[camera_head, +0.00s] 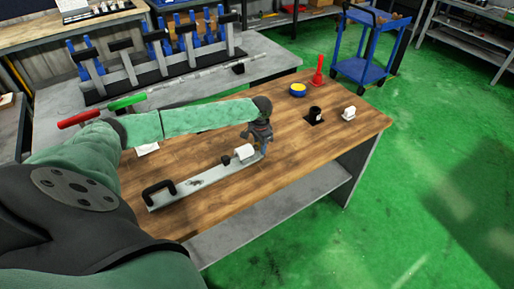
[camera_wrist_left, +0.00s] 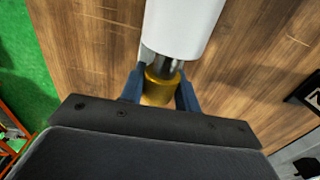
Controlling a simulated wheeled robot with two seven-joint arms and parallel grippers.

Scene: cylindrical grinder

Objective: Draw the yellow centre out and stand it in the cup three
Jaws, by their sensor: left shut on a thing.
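My left gripper (camera_head: 263,152) is at the right end of a long grey bed (camera_head: 208,182) on the wooden table, beside a white cylinder (camera_head: 245,152). In the left wrist view, its blue fingers (camera_wrist_left: 160,92) are shut on the yellow centre (camera_wrist_left: 160,88). A bare metal part of the centre shows between its yellow band and the end of the white cylinder (camera_wrist_left: 182,25). I cannot tell how far the metal part sits inside the cylinder. A black cup (camera_head: 315,112) stands on the table to the right; I cannot read a number on it. My right gripper is not in view.
The table's front right area is clear.

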